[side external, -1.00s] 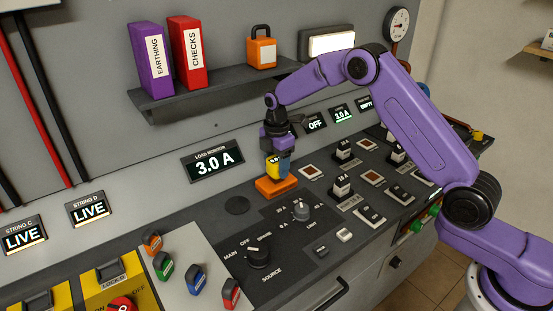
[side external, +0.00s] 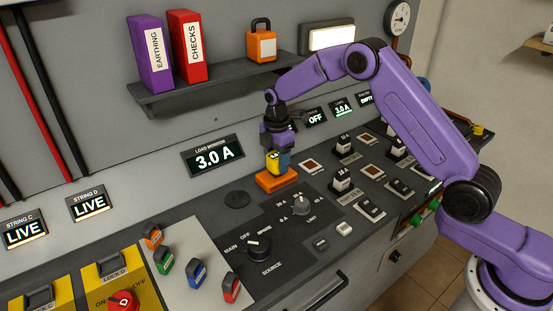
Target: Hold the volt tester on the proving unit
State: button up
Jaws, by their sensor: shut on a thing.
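The volt tester (side external: 278,161) is a small yellow and dark block, upright in my gripper (side external: 277,147). My gripper is shut on its upper part and points straight down. The orange block (side external: 277,181) right below it looks like the proving unit and sits on the dark panel. The tester's lower end is at the top of the orange block. Whether it touches or stands just above, I cannot tell from this angle.
The load monitor (side external: 212,156) reads 3.0 A. A shelf (side external: 215,88) with binders and an orange padlock (side external: 261,41) hangs behind.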

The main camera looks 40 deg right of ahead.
jog(key=shift+f, duration=0.5)
dwell(1.2)
jog(key=shift+r, duration=3.6)
